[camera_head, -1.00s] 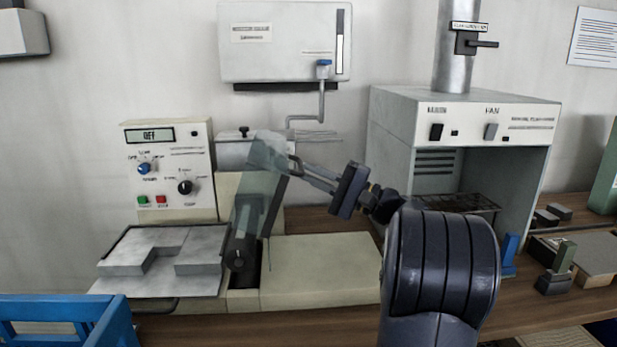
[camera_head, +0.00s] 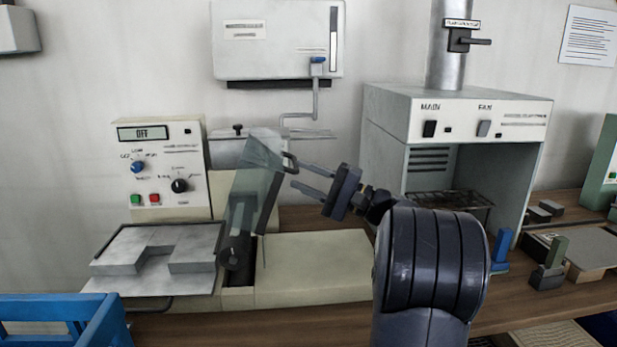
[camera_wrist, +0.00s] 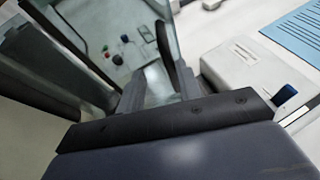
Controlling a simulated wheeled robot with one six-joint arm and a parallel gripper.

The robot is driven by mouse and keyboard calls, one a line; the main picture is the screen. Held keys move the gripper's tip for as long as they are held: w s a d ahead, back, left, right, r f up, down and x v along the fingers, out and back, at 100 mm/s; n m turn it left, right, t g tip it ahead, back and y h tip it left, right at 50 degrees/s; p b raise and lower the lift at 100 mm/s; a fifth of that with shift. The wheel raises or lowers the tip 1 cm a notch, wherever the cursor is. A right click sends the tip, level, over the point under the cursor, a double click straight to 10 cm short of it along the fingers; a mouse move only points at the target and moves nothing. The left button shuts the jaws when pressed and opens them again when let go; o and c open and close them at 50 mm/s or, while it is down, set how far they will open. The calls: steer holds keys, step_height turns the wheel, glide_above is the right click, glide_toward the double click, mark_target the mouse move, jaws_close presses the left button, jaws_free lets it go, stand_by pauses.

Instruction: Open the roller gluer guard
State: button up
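The roller gluer guard (camera_head: 250,190) is a clear tinted panel with dark side arms. It stands raised and tilted over the dark roller (camera_head: 233,252) on the cream gluer base (camera_head: 310,275). Its small dark handle (camera_head: 291,162) sticks out at the upper right edge. My gripper (camera_head: 297,174) is open just right of the handle, with its two fingers spread. The fingers hold nothing that I can see. In the wrist view the clear guard (camera_wrist: 155,85) shows beyond the fingers. Whether a finger touches the handle cannot be told.
The control panel (camera_head: 160,170) reads OFF. A metal plate (camera_head: 195,235) lies left of the roller. A blue crate (camera_head: 60,315) stands at front left. A wall box (camera_head: 280,40) with a bent pipe hangs behind. A fume hood (camera_head: 400,150) stands to the right.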

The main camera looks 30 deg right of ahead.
steer(key=shift+s+d, duration=0.1)
steer(key=shift+d, duration=0.05)
steer(key=v, duration=1)
steer(key=shift+s+d, duration=0.2)
steer(key=shift+f, duration=0.1)
